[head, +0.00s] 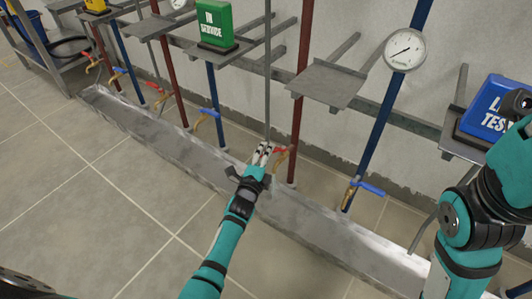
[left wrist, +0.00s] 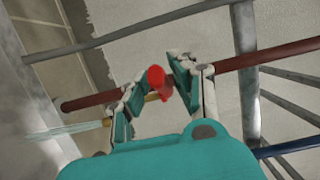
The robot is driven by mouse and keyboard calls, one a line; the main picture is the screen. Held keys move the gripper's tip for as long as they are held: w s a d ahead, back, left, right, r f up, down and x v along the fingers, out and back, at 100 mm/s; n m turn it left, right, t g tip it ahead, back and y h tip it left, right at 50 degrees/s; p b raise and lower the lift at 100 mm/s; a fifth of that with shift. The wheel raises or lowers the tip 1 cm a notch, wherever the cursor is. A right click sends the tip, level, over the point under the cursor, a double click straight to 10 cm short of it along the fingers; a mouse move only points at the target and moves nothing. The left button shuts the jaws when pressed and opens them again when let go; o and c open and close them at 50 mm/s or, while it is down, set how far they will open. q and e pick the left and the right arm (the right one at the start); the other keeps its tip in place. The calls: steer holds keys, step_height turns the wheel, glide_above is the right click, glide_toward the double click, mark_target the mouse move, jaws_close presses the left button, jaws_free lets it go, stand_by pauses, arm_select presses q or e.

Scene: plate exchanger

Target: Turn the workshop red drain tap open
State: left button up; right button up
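The red drain tap (head: 281,152) is at the foot of a dark red vertical pipe, above the metal trough. My left gripper (head: 262,154) is right beside it, just to its left in the head view. The gripper is open, and I cannot tell whether a finger touches the handle. The brass tap body is mostly hidden. My right arm shows at the right edge of the head view; its gripper is not visible.
A blue-handled tap (head: 368,187) is to the right, another blue tap (head: 209,113) to the left. A grey vertical rod (head: 267,70) stands close behind my left gripper. The metal trough (head: 330,235) runs below. Small shelves (head: 326,84) jut above. Tiled floor at left is clear.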

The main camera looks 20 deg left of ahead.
arm_select(q)
steer(key=shift+o, duration=0.9)
steer(key=s, duration=1.2)
steer(key=shift+a, duration=0.25)
